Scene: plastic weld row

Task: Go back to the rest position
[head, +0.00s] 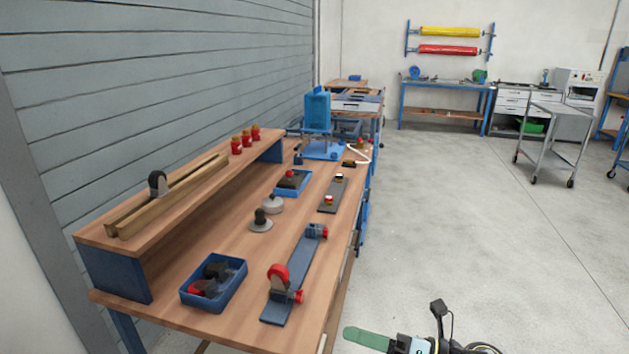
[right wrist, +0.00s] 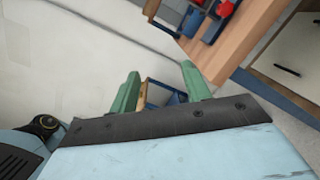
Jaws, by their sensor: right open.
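My right gripper (head: 366,337) is at the bottom of the head view, over the floor just right of the workbench (head: 180,262). It is apart from the bench and everything on it. In the right wrist view its two green fingers (right wrist: 160,88) stand apart with nothing gripped between them. A blue-framed opening shows beyond the gap between the fingers. The bench edge and some blue and red parts show at the top of that view. My left gripper is not in view.
The bench holds a blue bin (head: 214,284) with dark and red parts, a grey strip fixture (head: 292,275) with a red-topped part, and a raised shelf (head: 170,222). A steel cart (head: 555,135) stands far right. The floor (head: 470,230) right of the bench is clear.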

